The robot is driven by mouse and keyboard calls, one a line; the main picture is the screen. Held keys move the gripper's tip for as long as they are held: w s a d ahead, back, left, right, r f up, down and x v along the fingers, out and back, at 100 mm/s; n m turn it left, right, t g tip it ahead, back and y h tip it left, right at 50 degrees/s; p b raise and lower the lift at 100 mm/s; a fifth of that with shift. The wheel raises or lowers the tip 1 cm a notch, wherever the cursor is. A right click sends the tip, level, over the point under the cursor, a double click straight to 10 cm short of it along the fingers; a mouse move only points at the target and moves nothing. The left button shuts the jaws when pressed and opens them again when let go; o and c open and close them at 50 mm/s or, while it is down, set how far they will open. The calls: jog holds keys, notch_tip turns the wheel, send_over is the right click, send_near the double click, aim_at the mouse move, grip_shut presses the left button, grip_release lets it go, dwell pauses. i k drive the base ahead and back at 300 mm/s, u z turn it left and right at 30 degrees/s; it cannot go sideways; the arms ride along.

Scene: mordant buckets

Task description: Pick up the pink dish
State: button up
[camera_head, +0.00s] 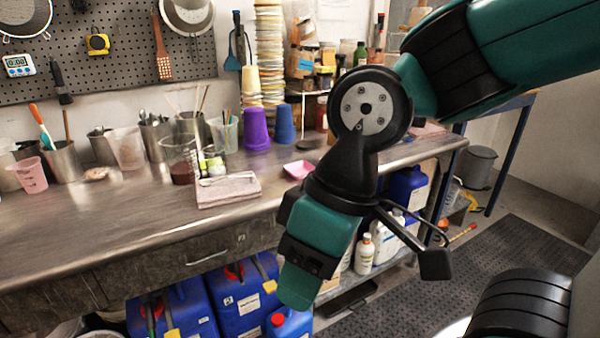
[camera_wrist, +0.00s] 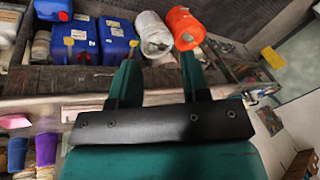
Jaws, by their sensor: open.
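In the wrist view a pink shape at the left edge (camera_wrist: 14,121) looks like the same dish, partly cut off. My gripper (camera_head: 298,288) hangs in front of the bench, below and nearer than the dish, pointing down. In the wrist view its two teal fingers (camera_wrist: 158,75) are apart, with nothing between them. The dish lies well outside the fingers.
Blue jugs (camera_head: 240,293) and white bottles (camera_head: 364,254) stand below the bench. Free bench surface lies at the left front.

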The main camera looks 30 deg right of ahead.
aim_at(299, 170)
jog(key=z, duration=0.3)
jog(key=i, duration=1)
jog(key=z, duration=0.3)
